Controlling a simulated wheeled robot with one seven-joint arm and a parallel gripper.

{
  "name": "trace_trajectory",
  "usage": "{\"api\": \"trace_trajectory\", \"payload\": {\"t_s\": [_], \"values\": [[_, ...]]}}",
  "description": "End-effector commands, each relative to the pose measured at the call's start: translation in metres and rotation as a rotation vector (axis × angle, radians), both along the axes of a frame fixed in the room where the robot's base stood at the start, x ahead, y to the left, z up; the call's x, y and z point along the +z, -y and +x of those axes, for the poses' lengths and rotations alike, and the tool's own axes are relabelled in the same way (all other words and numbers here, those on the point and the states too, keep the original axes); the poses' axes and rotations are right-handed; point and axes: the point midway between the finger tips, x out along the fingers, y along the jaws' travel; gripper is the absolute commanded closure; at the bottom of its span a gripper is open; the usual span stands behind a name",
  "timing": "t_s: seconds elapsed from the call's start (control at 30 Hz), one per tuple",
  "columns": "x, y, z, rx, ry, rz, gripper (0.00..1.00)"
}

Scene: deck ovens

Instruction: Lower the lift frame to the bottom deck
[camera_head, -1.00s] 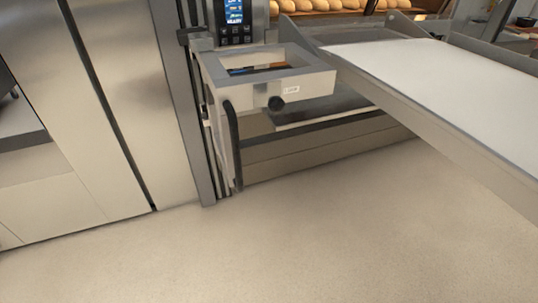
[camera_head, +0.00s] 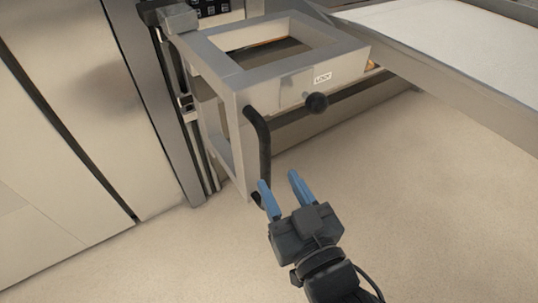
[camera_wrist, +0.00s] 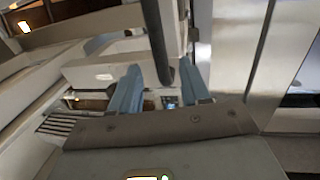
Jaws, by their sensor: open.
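The lift frame (camera_head: 232,88) is a grey metal rectangular frame on a vertical rail, at upper middle in the head view. A black upright bar handle (camera_head: 262,140) is on its front left corner, and a black knob (camera_head: 316,102) is beside a small label on its front. My gripper (camera_head: 278,178) has two blue fingers, spread and empty, at the handle's lower end. One finger overlaps the handle in the head view. In the wrist view the handle (camera_wrist: 156,42) comes down between the open fingers; I cannot tell whether they touch it.
A wide pale loading surface with a metal side rail (camera_head: 450,85) juts out at upper right. Tall steel panels (camera_head: 70,110) stand at the left. A partly seen control panel (camera_head: 212,8) is above the frame. The floor (camera_head: 430,210) is clear at the right.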

Motion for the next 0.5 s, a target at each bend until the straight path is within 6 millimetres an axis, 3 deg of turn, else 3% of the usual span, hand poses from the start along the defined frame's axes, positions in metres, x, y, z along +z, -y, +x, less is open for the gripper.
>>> {"api": "trace_trajectory", "payload": {"t_s": [0.5], "values": [[0.001, -0.026, 0.061, 0.001, 0.002, 0.0, 0.54]]}}
